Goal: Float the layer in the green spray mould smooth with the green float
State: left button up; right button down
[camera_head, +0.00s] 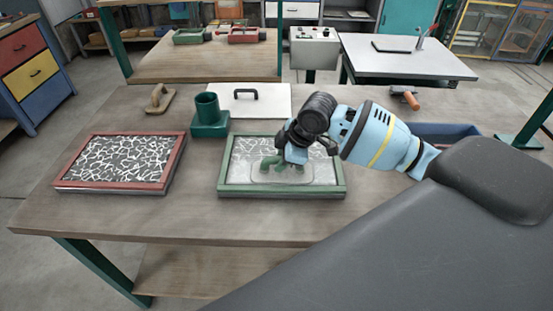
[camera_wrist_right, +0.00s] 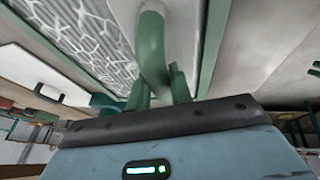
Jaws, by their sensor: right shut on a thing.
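The green spray mould (camera_head: 230,192) lies on the wooden table in front of me. Its layer (camera_head: 305,150) is grey with white fibre strands; the strands also show in the wrist view (camera_wrist_right: 88,32). The green float (camera_head: 272,165) is over the mould, its pale plate in the front middle part of the layer. Whether the plate touches the layer is hard to tell. My right gripper (camera_head: 294,155) is shut on the float's green handle, which also shows in the wrist view (camera_wrist_right: 152,48). Part of the layer is hidden by the float and gripper. My left gripper is not in view.
A red mould (camera_head: 68,187) with a similar layer lies at the left. Behind are a wooden float (camera_head: 160,98), a green cup on a block (camera_head: 209,118) and a white board with a black handle (camera_head: 273,106). An orange-handled tool (camera_head: 405,95) and a blue bin (camera_head: 462,129) are at the right.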

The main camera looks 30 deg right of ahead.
jog(key=shift+d, duration=0.1)
jog(key=shift+s+d, duration=0.5)
jog(key=shift+d, duration=0.25)
jog(key=shift+s+d, duration=0.5)
jog(key=shift+d, duration=0.3)
jog(key=shift+s+d+f, duration=0.1)
jog(key=shift+s+d, duration=0.45)
jog(key=shift+d, duration=0.25)
